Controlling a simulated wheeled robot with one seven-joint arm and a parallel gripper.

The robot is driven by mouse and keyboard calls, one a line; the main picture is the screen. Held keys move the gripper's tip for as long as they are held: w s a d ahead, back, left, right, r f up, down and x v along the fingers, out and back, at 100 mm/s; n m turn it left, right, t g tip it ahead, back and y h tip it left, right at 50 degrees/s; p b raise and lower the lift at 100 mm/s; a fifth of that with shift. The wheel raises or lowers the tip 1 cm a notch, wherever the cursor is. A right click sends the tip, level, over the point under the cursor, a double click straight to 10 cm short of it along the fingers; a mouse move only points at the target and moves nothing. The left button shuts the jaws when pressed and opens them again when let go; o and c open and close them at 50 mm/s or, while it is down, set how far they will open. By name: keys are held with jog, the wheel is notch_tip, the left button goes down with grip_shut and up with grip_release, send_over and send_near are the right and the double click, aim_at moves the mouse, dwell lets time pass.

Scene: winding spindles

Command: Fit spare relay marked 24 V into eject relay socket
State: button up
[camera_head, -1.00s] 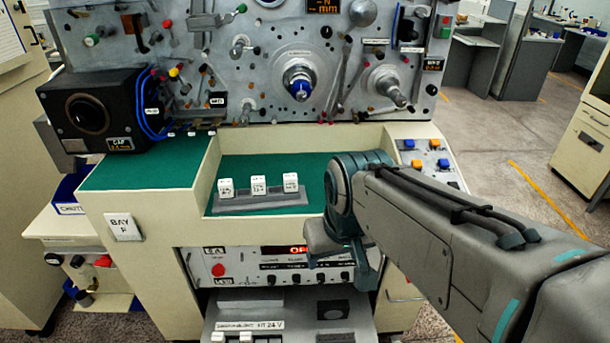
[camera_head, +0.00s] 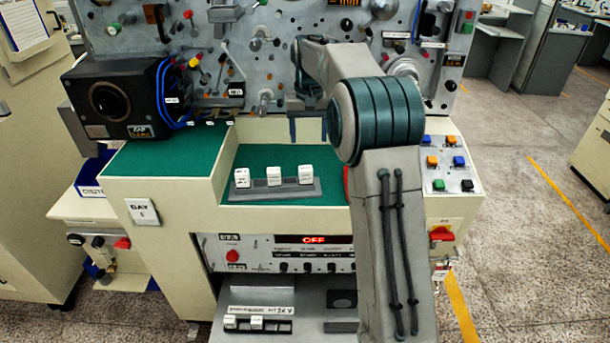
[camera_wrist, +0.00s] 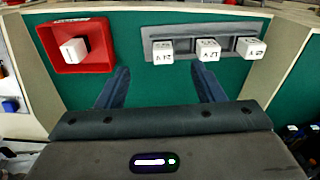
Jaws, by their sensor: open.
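Three white block-shaped relays stand in a row on a grey holder (camera_head: 285,193) on the green shelf: left (camera_head: 242,178), middle (camera_head: 274,176) and right (camera_head: 306,174). The wrist view shows this row from another side, at its upper right (camera_wrist: 208,50); the small markings are too blurred to read surely. A red square tray (camera_wrist: 100,61) at the upper left of the wrist view holds one white block (camera_wrist: 74,50). My gripper (camera_wrist: 161,82) is open and empty above the green shelf, its fingers short of both row and tray. In the head view, my gripper (camera_head: 308,130) is partly hidden. I cannot tell which socket is the eject socket.
The control panel (camera_head: 270,254) below the shelf has a red display reading OFF. Below it, a grey drawer (camera_head: 290,297) holds small white blocks (camera_head: 256,322). The machine face (camera_head: 290,70) with knobs and levers rises behind. A black box (camera_head: 118,98) stands left; a button panel (camera_head: 449,163) right.

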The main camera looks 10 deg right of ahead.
aim_at(305, 168)
jog(key=w+f, duration=0.1)
jog(key=f, duration=0.2)
jog(key=w+f+p, duration=0.1)
jog(key=f, duration=0.3)
jog(key=w+f, duration=0.1)
jog(key=f, duration=0.2)
jog(key=shift+w+f, duration=0.3)
jog(key=shift+f, duration=0.05)
jog(key=f+p, duration=0.1)
jog(key=f, duration=0.1)
jog(key=w+f+p, duration=0.1)
jog(key=f, duration=0.1)
jog(key=shift+f, duration=0.1)
jog(key=shift+f+p, duration=0.3)
jog(key=shift+f, duration=0.35)
jog(key=c, duration=1.1)
